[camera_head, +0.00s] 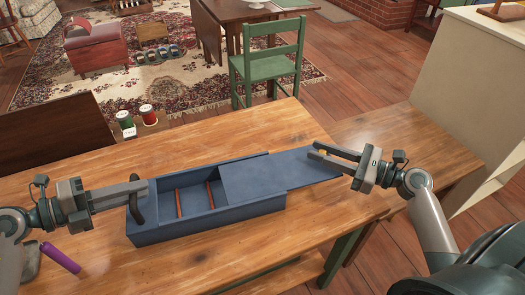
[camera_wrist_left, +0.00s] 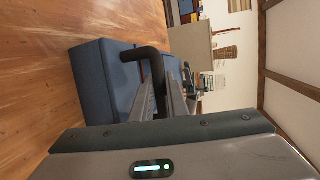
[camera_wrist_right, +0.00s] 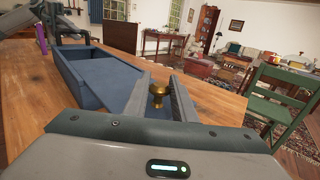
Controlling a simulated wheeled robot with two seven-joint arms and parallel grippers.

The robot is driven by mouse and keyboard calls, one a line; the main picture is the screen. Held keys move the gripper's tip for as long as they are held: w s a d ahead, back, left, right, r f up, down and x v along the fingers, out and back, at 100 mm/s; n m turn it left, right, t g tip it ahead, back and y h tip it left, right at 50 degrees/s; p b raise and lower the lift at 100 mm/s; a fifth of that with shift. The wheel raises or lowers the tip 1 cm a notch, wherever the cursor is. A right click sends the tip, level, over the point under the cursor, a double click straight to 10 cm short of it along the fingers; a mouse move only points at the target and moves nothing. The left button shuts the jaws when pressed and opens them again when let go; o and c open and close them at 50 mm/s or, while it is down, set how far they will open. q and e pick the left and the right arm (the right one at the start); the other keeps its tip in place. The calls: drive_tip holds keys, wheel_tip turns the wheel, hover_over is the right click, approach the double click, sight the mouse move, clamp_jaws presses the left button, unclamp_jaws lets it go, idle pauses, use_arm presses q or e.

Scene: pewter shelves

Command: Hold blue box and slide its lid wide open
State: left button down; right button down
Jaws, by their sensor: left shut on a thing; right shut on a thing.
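The blue box (camera_head: 205,224) sits on the wooden table with its left part uncovered. Its flat blue lid (camera_head: 262,178) covers the right part and sticks out well past the right end. Two thin orange-red strips (camera_head: 210,194) show inside. My left gripper (camera_head: 138,194) is shut on the dark curved handle (camera_wrist_left: 148,52) at the box's left end. My right gripper (camera_head: 318,151) is at the lid's outer end. In the right wrist view its fingers are around a brass knob (camera_wrist_right: 157,94) on the lid (camera_wrist_right: 108,82).
A purple cylinder (camera_head: 60,257) lies on the table (camera_head: 300,238) at the front left. A green spool (camera_head: 126,124) and a red spool (camera_head: 148,115) stand at the back edge. A green chair (camera_head: 270,65) stands behind the table. Bare tabletop lies in front of the box.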

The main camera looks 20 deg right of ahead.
drive_tip(key=c, duration=1.5)
unclamp_jaws()
drive_tip(key=shift+o, duration=0.2)
drive_tip(key=v, duration=1.2)
use_arm(q)
drive_tip(key=c, duration=1.6)
unclamp_jaws()
drive_tip(key=shift+c, duration=0.2)
